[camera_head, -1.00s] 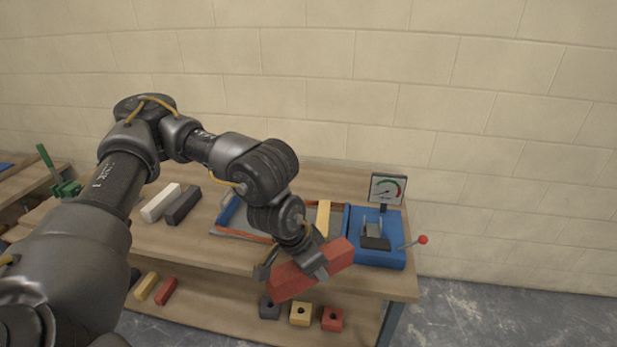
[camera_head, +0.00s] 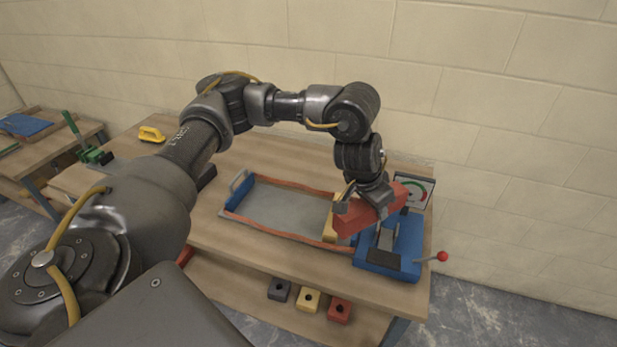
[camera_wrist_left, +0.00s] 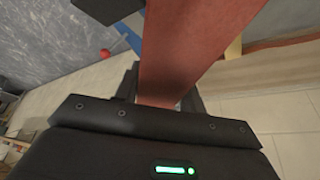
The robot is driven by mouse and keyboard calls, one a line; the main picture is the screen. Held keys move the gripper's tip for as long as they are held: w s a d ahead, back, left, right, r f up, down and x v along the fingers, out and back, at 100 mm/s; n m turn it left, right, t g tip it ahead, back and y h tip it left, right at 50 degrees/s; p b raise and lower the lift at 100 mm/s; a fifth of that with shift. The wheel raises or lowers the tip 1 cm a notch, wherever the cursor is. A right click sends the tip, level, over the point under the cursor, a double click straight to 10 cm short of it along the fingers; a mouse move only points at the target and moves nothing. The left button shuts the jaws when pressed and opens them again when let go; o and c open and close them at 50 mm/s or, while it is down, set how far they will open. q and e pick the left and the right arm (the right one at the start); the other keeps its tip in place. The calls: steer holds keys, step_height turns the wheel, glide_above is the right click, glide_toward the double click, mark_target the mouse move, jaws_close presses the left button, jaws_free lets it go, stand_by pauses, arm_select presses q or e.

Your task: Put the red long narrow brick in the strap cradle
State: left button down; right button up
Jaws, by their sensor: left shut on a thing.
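The red long narrow brick (camera_head: 352,219) is held slantwise in my left gripper (camera_head: 367,203), which is shut on it. In the head view the brick appears above the right end of the strap cradle and the left part of the blue device. In the left wrist view the brick (camera_wrist_left: 195,45) fills the space between the fingers. The strap cradle looks to be the grey tray with orange straps along its long sides (camera_head: 285,235) and a blue end. A yellow brick (camera_head: 329,228) lies at its right end, partly hidden by the red brick. My right gripper is not in view.
Small grey, yellow and red holed blocks (camera_head: 308,300) sit on the lower shelf. A yellow tool (camera_head: 151,134) lies at the back left.

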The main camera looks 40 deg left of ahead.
arm_select(q)
steer(key=w+a+n+y+p, duration=0.1)
steer(key=w+a+n+p, duration=0.25)
steer(key=w+a, duration=0.45)
steer(key=s+a+f+n+y, duration=0.1)
steer(key=a+f+n, duration=0.1)
steer(key=a+f, duration=0.3)
steer(key=s+a+f+n+y+p, duration=0.1)
steer(key=a+f+n, duration=0.2)
steer(key=a, duration=0.8)
step_height(320, 180, down, 2)
steer(key=shift+a+f+p, duration=0.1)
steer(key=shift+a+p, duration=0.2)
steer(key=shift+a, duration=0.1)
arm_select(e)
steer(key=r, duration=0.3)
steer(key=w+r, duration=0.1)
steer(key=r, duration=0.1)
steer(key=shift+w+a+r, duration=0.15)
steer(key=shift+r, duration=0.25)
arm_select(q)
steer(key=shift+s, duration=0.1)
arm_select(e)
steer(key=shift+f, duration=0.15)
